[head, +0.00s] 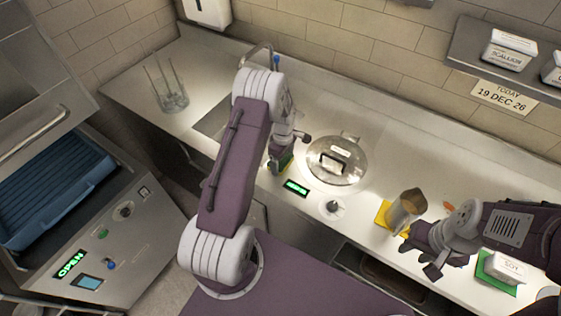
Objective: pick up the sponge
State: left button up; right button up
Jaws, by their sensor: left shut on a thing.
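The sponge (284,161), greenish with a dark yellow edge, is small and partly hidden at the tips of my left gripper (287,152). My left gripper is shut on it, beside the sink's right side and left of the round metal lid. I cannot tell whether the sponge touches the counter. My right gripper (419,258) is open and empty, with its fingers apart, over the front of the counter below the metal cup.
A round lid (343,178) covers a well in the counter (240,88). A metal cup (408,202) stands by a yellow square (384,215). A white tub (504,266) sits on a green square (484,270). A clear rack (172,100) stands left of the sink.

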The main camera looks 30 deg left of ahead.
aim_at(286, 160)
pick_arm(q)
jog(key=shift+w+a, duration=0.1)
jog(key=shift+r, duration=0.3)
jog(key=r+b, duration=0.1)
jog(key=r, duration=0.1)
jog(key=d+r, duration=0.1)
jog(key=r, duration=0.1)
jog(key=shift+w+d+b, duration=0.1)
jog(key=shift+b, duration=0.25)
jog(key=w+d+r+b, duration=0.2)
jog(key=d+r, duration=0.4)
jog(key=d, duration=0.4)
jog(key=shift+d+r, duration=0.15)
jog(key=shift+r, duration=0.05)
jog(key=o, duration=0.5)
jog(key=c, duration=0.4)
